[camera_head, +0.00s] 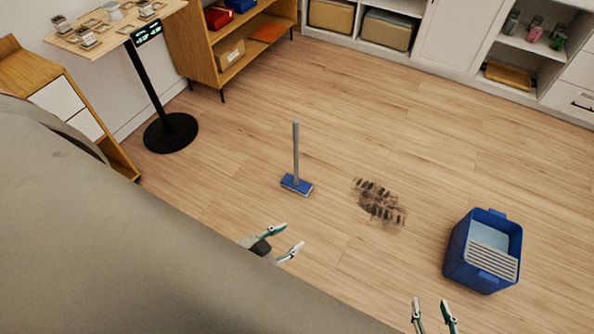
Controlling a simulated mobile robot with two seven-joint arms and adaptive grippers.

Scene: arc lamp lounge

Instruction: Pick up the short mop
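The short mop (296,158) stands upright on the wooden floor near the middle of the view. It has a grey handle and a flat blue head resting on the floor. My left gripper (284,241) is open and empty, nearer to me than the mop and just below it in the picture, apart from it. My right gripper (433,314) is open and empty at the bottom edge, well to the right of the mop. Part of the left gripper is hidden behind a large grey surface in the foreground.
A dark dirty patch (380,203) lies on the floor right of the mop. A blue bucket (458,254) with a grey grille stands further right. A black-based pedestal table (171,132) stands at upper left. Shelves (247,56) and cabinets (459,32) line the back. Floor around the mop is clear.

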